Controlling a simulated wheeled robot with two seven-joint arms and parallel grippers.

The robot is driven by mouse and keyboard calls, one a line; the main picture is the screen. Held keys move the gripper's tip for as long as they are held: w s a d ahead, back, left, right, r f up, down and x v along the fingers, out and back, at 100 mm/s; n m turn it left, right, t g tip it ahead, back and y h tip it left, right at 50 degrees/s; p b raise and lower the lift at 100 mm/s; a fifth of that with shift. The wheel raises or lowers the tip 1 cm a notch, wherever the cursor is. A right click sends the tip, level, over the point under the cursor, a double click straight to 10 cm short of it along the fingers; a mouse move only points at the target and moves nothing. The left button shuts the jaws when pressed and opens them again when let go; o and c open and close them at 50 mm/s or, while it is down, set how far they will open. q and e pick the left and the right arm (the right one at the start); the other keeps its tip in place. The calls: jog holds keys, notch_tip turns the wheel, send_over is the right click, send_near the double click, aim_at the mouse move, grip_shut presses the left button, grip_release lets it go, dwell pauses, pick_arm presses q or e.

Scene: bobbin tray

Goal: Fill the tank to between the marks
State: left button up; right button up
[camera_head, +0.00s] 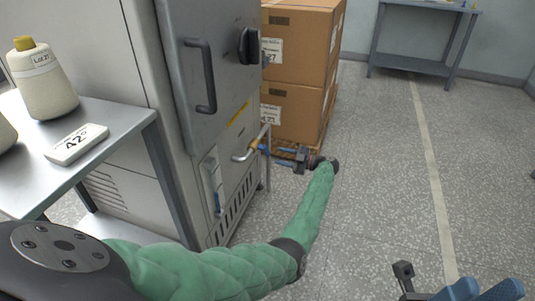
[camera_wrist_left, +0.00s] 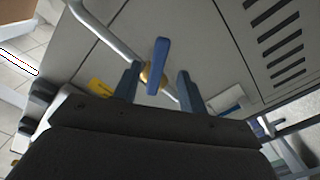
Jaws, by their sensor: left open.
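The tank's sight gauge (camera_head: 213,178) is set in the front of the grey cabinet; blue shows in its lower part, but its marks are too small to read. A brass valve (camera_head: 253,146) with a blue lever (camera_head: 263,149) sits on a pipe beside the cabinet. My left gripper (camera_head: 278,156) is open close to the valve. In the left wrist view, the blue lever (camera_wrist_left: 159,62) stands between the two spread fingers, apart from both. My right gripper (camera_head: 483,290) shows only partly at the bottom right; its jaw opening is unclear.
The grey cabinet (camera_head: 125,130) has a door with a black handle. Cardboard boxes (camera_head: 297,112) stand stacked on a pallet behind the valve. A table (camera_head: 115,115) at left holds yarn cones and a label block. The floor to the right is open.

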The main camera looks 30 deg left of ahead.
aim_at(269, 153)
pick_arm(q)
jog(key=shift+b+x, duration=0.45)
jog(key=shift+x, duration=3.1)
jog(key=shift+c, duration=0.4)
grip_shut()
